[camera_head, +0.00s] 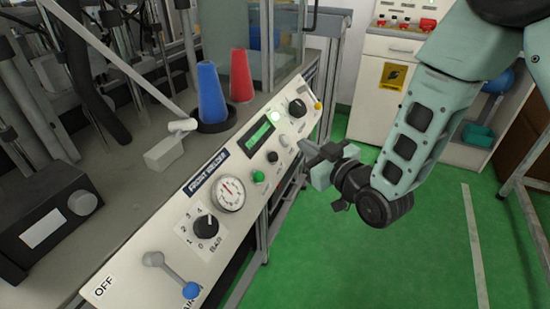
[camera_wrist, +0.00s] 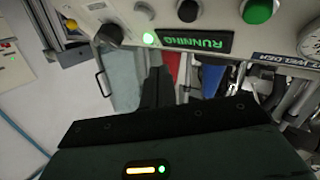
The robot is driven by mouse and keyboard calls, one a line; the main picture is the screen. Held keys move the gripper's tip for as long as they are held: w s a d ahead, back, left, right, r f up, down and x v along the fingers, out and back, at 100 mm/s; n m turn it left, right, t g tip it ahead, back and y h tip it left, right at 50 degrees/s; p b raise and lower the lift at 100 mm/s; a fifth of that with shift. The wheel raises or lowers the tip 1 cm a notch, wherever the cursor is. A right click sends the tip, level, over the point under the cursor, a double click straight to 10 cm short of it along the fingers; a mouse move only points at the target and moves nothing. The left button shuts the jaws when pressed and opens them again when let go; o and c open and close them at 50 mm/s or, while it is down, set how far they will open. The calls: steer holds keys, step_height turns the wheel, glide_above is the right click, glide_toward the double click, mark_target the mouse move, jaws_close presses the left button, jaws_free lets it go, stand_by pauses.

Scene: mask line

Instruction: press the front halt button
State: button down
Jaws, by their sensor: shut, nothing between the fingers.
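The front welder panel (camera_head: 185,215) slopes across the middle of the head view. It carries a green button (camera_head: 258,176), a black button (camera_head: 272,156), a pale round button (camera_head: 284,140) and a green display (camera_head: 258,135). No halt label is readable on them. In the wrist view, the green button (camera_wrist: 258,10), black button (camera_wrist: 188,10) and pale button (camera_wrist: 144,10) line the top, and the display (camera_wrist: 200,42) reads RUNNING. My gripper (camera_head: 306,150) is shut and empty, close to the panel's right edge beside the pale button. Whether it touches the panel cannot be told.
Green floor (camera_head: 400,250) is clear at right.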

mark_target(273, 157)
steer(key=w+a+f+b, duration=0.1)
steer(key=a+f+b, duration=0.1)
steer(key=a+f, duration=0.2)
steer(key=shift+w+a, duration=0.25)
steer(key=shift+w, duration=0.05)
steer(key=shift+b, duration=0.3)
stand_by(1.7)
steer(key=shift+w+a+f+b, duration=0.1)
steer(key=shift+a+f+b, duration=0.1)
steer(key=shift+a+b, duration=0.1)
steer(key=shift+w+a+f+b, duration=0.1)
steer(key=shift+a+f+b, duration=0.2)
steer(key=shift+b, duration=0.05)
stand_by(0.6)
stand_by(0.4)
steer(key=shift+s+d+r, duration=0.25)
steer(key=shift+d+r, duration=0.3)
steer(key=shift+d, duration=0.05)
